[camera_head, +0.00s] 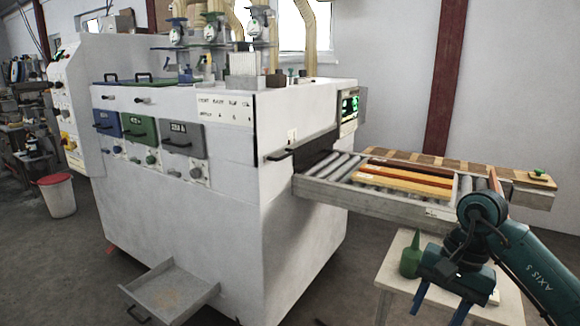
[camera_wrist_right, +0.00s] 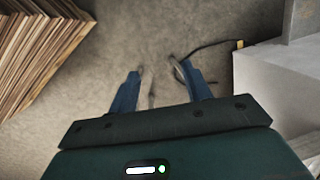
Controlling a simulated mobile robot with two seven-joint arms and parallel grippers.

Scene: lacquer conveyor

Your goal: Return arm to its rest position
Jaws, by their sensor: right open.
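My right arm (camera_head: 530,262) is dark teal and comes in from the lower right in the head view. Its gripper (camera_head: 425,308) points downward in front of a small pale table. The right wrist view shows the same gripper (camera_wrist_right: 158,80) with its two blue fingers apart and nothing between them. My left arm and gripper are not in view.
A white lacquer machine (camera_head: 220,210) fills the middle, with an open tray (camera_head: 170,290) low in front. Its roller conveyor (camera_head: 375,203) carries wooden boards (camera_head: 400,182). A green bottle (camera_head: 410,262) stands on the small table (camera_head: 400,243). Stacked boards (camera_wrist_right: 40,45) lie left of the gripper.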

